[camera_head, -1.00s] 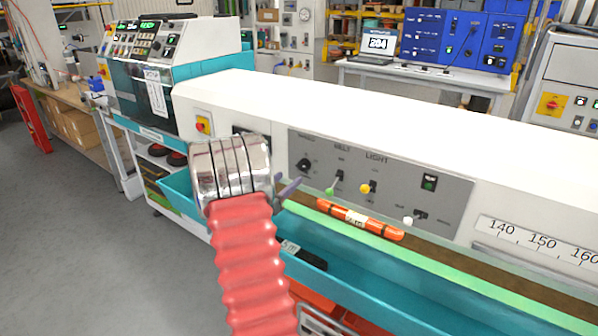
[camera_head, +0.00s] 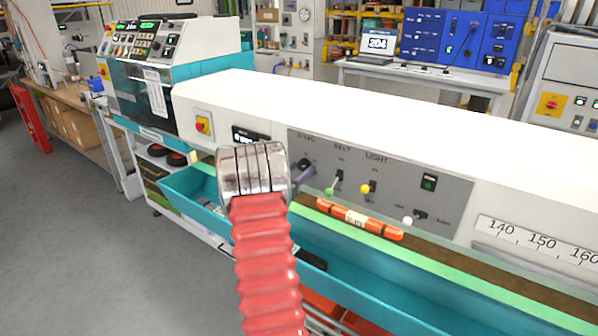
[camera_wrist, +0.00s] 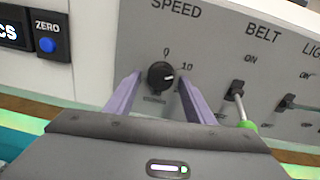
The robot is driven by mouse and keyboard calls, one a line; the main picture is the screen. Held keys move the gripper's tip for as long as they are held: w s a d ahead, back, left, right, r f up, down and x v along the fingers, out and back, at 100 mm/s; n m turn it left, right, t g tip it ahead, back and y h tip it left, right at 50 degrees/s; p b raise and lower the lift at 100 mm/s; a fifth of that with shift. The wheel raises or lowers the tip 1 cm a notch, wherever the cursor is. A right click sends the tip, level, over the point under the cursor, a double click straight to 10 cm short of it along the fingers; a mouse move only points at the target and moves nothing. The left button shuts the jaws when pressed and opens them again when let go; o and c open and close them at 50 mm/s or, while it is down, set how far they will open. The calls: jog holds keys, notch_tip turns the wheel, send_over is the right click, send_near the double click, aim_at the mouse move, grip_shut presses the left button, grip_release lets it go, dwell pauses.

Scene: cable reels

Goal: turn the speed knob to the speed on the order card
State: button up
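The black speed knob (camera_wrist: 161,75) is on the grey panel (camera_wrist: 215,50) under the word SPEED. Its scale shows 0 above and 10 at the right; the pointer is too small to read surely. My gripper (camera_wrist: 158,80) has its two purple fingers apart, one on each side of the knob; I cannot tell whether they touch it. In the head view the knob (camera_head: 305,164) shows just right of my gripper's metal wrist, which hides most of the fingers. A white sheet (camera_head: 156,93) hangs on the machine at the left, perhaps the order card; its text is unreadable.
Right of the knob are the belt switch (camera_wrist: 237,92) with a green tip and the light switch (camera_head: 365,188) with a yellow tip. A blue ZERO button (camera_wrist: 47,46) is at the left. An orange tube (camera_head: 360,219) lies on the green-edged ledge below the panel.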

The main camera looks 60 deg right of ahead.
jog(key=c, duration=0.9)
jog(key=shift+a, duration=0.1)
jog(key=shift+c, duration=0.3)
jog(key=shift+m, duration=0.4)
jog(key=m, duration=0.5)
jog(key=shift+w+r, duration=0.1)
jog(key=shift+w, duration=0.05)
jog(key=m, duration=0.6)
jog(key=shift+d, duration=0.2)
jog(key=o, duration=1)
